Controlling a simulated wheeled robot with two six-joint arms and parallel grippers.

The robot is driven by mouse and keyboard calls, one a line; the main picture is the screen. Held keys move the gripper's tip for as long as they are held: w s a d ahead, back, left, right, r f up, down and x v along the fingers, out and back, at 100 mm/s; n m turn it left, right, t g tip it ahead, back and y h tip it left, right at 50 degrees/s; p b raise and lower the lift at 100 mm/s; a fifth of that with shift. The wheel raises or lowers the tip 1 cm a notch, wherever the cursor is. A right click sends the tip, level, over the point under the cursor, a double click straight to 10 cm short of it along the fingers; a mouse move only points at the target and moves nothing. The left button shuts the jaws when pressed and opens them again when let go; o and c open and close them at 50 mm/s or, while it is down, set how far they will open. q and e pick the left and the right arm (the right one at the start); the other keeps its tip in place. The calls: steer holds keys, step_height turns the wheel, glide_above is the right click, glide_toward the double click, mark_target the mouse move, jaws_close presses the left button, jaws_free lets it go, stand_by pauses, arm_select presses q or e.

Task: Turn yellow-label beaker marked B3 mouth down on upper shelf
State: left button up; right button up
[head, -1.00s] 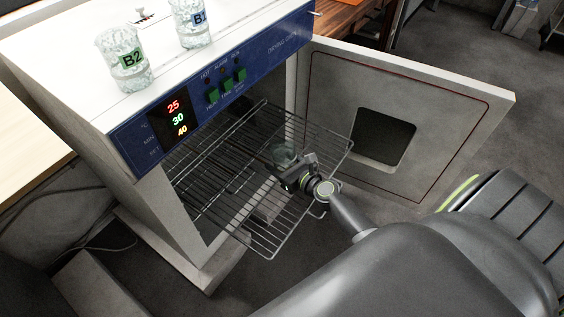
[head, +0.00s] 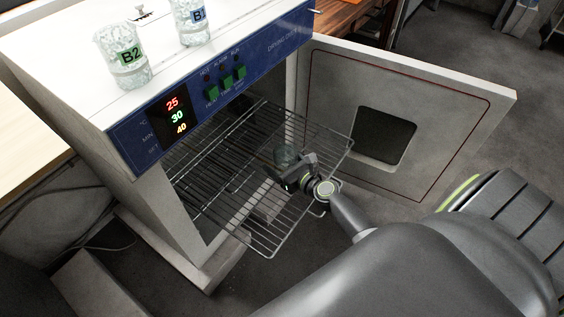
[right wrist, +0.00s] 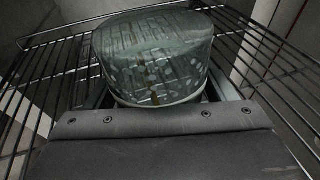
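A clear glass beaker (head: 286,154) stands on the pulled-out wire shelf (head: 262,240) of the oven, near its right side. In the right wrist view the beaker (right wrist: 155,55) fills the upper middle, with a broad round face on top and a rim low down by the fingers. No yellow label or B3 mark is readable, and I cannot tell for sure which end is the mouth. My right gripper (head: 284,172) is low at the beaker's near side. Its fingers (right wrist: 160,95) lie apart on both sides of the glass and look open. My left gripper is out of view.
Beaker B2 (head: 122,56) and another labelled beaker (head: 192,22) stand on top of the oven (head: 60,50). The oven door (head: 330,110) hangs open on the right, behind my arm. Much of the wire shelf left of the beaker is empty.

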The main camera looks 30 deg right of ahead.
steer(key=shift+o, duration=0.7)
steer(key=v, duration=0.9)
steer(key=shift+s+d+f+p, duration=0.1)
steer(key=shift+s+d+p, duration=0.05)
steer(key=shift+s+p, duration=0.15)
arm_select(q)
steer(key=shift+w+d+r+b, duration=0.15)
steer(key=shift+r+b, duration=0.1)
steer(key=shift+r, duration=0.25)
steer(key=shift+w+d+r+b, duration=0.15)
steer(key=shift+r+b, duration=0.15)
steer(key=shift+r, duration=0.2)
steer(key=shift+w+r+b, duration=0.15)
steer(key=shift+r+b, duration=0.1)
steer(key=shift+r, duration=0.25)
arm_select(e)
steer(key=a+v, duration=0.1)
steer(key=v, duration=0.6)
steer(key=shift+s+d, duration=0.35)
steer(key=shift+d, duration=0.2)
